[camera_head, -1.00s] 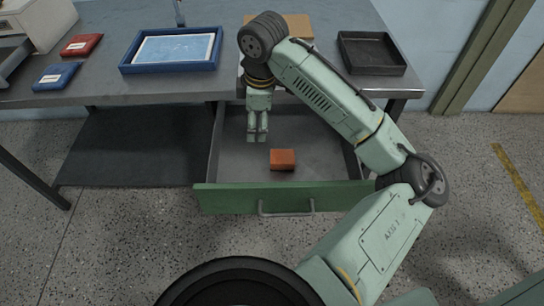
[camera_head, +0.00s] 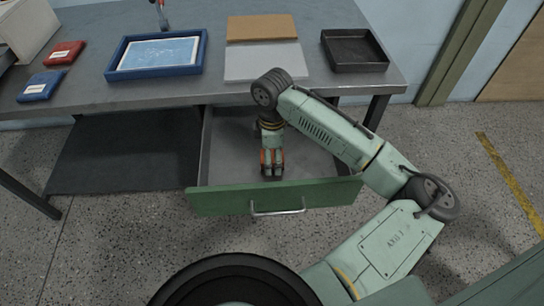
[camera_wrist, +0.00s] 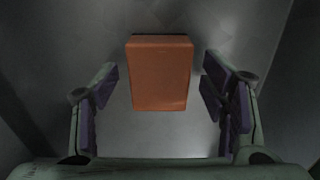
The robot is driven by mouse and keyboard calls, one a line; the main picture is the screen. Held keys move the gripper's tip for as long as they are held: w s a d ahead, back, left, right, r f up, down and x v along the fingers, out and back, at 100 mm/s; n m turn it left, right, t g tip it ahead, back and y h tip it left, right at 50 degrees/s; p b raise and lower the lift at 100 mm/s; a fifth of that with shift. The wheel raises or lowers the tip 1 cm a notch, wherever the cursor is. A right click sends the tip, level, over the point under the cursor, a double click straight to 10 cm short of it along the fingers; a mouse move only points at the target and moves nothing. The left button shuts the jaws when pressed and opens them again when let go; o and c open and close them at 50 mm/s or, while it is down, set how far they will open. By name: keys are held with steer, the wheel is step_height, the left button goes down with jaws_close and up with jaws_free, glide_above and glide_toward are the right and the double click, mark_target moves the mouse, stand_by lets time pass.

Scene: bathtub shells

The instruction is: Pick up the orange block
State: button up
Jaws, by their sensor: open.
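The orange block (camera_wrist: 159,75) lies on the grey floor of the open drawer. In the wrist view it sits between my two open fingers, toward their far ends, with a gap on each side. My gripper (camera_wrist: 160,95) has purple inner pads and holds nothing. In the head view my gripper (camera_head: 271,172) reaches down into the green-fronted drawer (camera_head: 225,201) and covers most of the block; only slivers of orange show at its sides.
The drawer's front panel and side walls stand close around my gripper. On the grey table above are a blue tray (camera_head: 200,62), a black tray (camera_head: 353,62), a brown board (camera_head: 261,28), a pale sheet (camera_head: 262,62), and red (camera_head: 65,52) and blue (camera_head: 41,86) packets.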

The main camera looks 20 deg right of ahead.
steer(key=shift+f, duration=0.3)
steer(key=shift+c, duration=0.3)
steer(key=c, duration=1.3)
steer(key=shift+o, duration=0.2)
step_height(320, 180, up, 10)
steer(key=shift+r+b, duration=0.1)
steer(key=shift+b, duration=0.7)
steer(key=o, duration=0.7)
steer(key=c, duration=0.5)
